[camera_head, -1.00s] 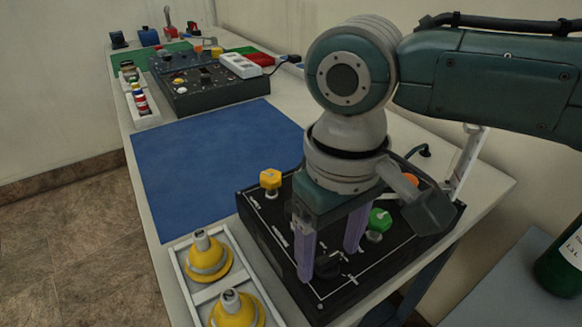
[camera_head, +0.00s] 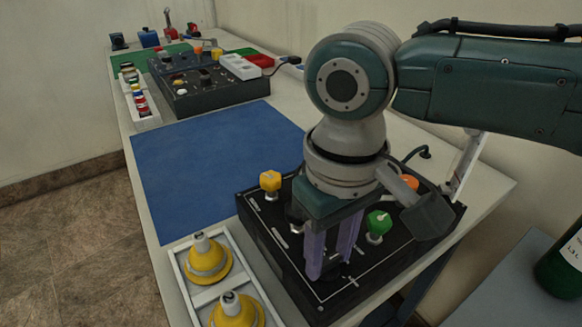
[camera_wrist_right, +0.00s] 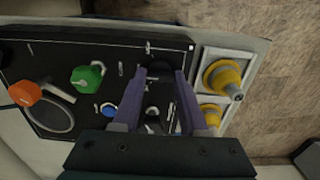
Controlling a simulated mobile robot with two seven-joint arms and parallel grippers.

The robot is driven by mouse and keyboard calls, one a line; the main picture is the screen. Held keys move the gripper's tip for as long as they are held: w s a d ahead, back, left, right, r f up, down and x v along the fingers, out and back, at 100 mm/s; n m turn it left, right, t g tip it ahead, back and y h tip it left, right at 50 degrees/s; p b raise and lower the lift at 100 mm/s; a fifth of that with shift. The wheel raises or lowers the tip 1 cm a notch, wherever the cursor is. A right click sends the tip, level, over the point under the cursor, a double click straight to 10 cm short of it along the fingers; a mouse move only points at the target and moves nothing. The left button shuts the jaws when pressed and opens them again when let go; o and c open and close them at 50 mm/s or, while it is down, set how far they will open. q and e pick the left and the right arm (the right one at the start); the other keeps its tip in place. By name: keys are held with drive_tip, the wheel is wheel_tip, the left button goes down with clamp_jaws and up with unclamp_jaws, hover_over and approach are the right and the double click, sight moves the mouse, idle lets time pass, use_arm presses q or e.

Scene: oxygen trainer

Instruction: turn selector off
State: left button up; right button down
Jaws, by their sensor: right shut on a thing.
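The dark trainer panel (camera_head: 285,240) lies on the near end of the table, with white line markings. My right gripper (camera_head: 328,268) points down at its front part, its two purple fingers shut on the black selector knob, which they mostly hide in the head view. In the wrist view, the right gripper (camera_wrist_right: 160,85) shows its fingers on either side of the dark selector knob (camera_wrist_right: 154,98). Its pointer direction is too dark to tell. My left gripper is not in view.
On the panel stand a yellow knob (camera_head: 270,182), a green knob (camera_head: 378,222) and an orange knob (camera_head: 409,182), close around the gripper. A white tray (camera_head: 183,268) with yellow domed parts stands left of it. A blue mat (camera_head: 215,160) is bare.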

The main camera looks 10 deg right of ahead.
idle(0.3)
drive_tip(key=shift+r+n+p, duration=0.15)
drive_tip(key=shift+n+p, duration=0.75)
drive_tip(key=shift+n, duration=0.4)
drive_tip(key=n+p, duration=0.1)
drive_tip(key=n, duration=0.1)
drive_tip(key=shift+n, duration=0.3)
drive_tip(key=n+p, duration=0.1)
drive_tip(key=n, duration=0.2)
drive_tip(key=shift+n, duration=1.8)
drive_tip(key=shift+a, duration=0.1)
drive_tip(key=shift+c, duration=2.2)
unclamp_jaws()
